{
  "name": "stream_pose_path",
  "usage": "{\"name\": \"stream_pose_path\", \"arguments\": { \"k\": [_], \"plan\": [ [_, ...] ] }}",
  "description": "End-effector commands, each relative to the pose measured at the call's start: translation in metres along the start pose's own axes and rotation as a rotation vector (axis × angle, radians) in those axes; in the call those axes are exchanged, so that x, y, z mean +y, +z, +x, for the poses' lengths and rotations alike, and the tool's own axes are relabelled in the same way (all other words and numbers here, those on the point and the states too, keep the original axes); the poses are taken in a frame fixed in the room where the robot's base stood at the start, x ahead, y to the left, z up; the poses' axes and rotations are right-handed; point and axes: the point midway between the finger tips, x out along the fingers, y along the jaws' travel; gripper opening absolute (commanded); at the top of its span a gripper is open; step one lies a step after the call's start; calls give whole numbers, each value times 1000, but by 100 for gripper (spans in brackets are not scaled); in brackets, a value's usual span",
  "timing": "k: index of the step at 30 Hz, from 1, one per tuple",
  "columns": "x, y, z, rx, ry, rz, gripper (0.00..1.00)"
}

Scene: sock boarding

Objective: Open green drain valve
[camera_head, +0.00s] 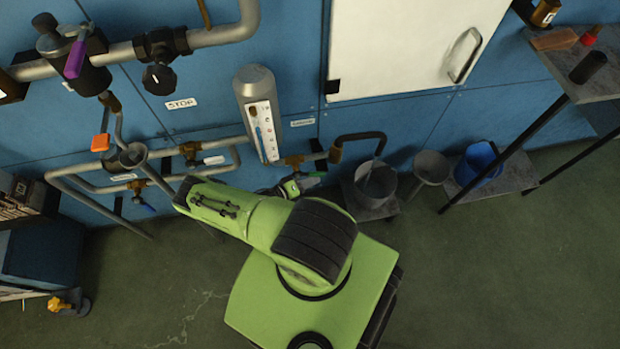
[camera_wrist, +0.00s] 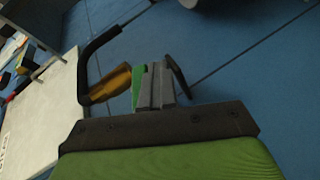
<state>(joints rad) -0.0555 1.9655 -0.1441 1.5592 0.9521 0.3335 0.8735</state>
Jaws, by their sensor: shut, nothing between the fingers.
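The green drain valve handle (camera_wrist: 137,86) shows as a narrow strip beside my fingers in the wrist view. Its brass fitting (camera_wrist: 112,83) joins a black bent outlet pipe (camera_wrist: 93,62). In the head view a small green piece (camera_head: 318,174), likely this handle, lies just below the pipe near the outlet (camera_head: 360,137). My gripper (camera_wrist: 156,84) is shut and empty, with its fingers right beside the handle. Contact cannot be told. My green arm covers part of this area in the head view, where my gripper (camera_head: 288,188) is small and partly hidden.
A grey bucket (camera_head: 376,184) stands under the outlet. A level gauge (camera_head: 261,122) hangs left of it. Purple (camera_head: 74,60), orange (camera_head: 100,143) and blue (camera_head: 148,207) handles are farther left. A shelf rack (camera_head: 520,180) stands at right. The floor at lower right is clear.

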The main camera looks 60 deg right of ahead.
Motion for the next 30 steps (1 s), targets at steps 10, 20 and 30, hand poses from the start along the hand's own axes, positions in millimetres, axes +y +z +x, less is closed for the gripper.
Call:
{"name": "stream_pose_path", "arguments": {
  "k": [10, 20, 30],
  "plan": [
    [3, 0, 1, 11, 47, -18, 0],
    [4, 0, 2, 16, 66, -26, 0],
    [5, 0, 2, 17, 72, -29, 0]
  ]
}}
